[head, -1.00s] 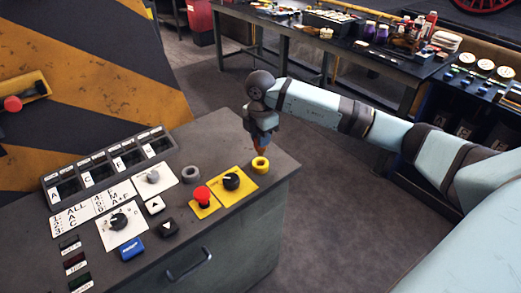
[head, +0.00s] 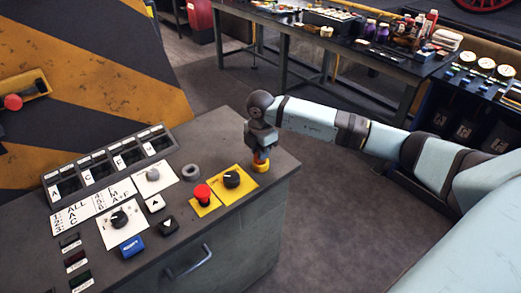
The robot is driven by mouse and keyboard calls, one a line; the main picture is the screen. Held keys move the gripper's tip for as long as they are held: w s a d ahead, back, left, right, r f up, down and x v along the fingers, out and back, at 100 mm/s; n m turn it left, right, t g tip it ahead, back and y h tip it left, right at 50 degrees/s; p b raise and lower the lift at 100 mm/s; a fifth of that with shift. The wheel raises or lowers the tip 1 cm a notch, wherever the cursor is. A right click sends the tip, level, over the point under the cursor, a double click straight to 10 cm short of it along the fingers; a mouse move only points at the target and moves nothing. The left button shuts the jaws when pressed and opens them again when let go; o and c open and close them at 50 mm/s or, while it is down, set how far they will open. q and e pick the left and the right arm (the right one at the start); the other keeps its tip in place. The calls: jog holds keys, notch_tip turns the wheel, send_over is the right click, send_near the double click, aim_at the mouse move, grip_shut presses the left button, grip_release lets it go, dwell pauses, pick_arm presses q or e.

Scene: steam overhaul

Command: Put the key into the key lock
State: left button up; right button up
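My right gripper (head: 260,152) points down at the console's right end. It appears shut on a small orange-red piece, which I take to be the key (head: 260,156); most of it is hidden by the fingers. The key is directly above the yellow ring (head: 261,167), at the corner of a yellow plate, and seems to touch or enter it; I cannot tell how deep. A grey ring (head: 191,172) stands empty further left. I cannot tell from a label which ring is the key lock. My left gripper is not in view.
The console (head: 222,222) also carries a red button (head: 202,193), a black knob (head: 232,180), a blue button (head: 132,247) and a white-plated dial (head: 119,219). A cluttered workbench (head: 380,62) stands behind. Open floor lies right of the console.

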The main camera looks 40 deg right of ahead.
jog(key=o, duration=0.4)
